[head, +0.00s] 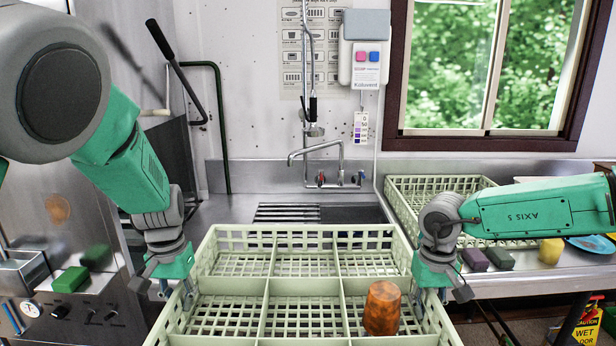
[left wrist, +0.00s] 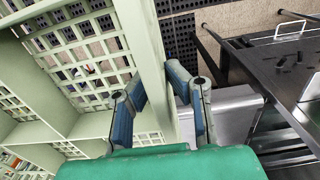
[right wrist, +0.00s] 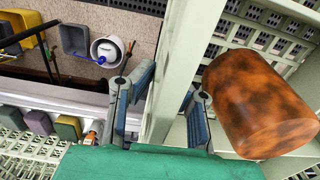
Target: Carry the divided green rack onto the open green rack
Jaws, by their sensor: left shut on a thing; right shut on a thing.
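The divided green rack (head: 266,284) is in the front middle of the head view, split into several compartments. An orange-brown mottled tumbler (head: 382,308) stands in its front right compartment; the tumbler also shows in the right wrist view (right wrist: 258,105). My left gripper (head: 176,290) is shut on the rack's left wall, which passes between its fingers in the left wrist view (left wrist: 160,80). My right gripper (head: 432,292) is shut on the right wall, seen between its fingers in the right wrist view (right wrist: 172,80). The open green rack (head: 430,184) lies on the counter at back right, partly hidden by my right arm.
A sink with a faucet (head: 318,152) is behind the divided rack. A wet floor sign (head: 580,325) stands at lower right. A green block (head: 70,279) is at left.

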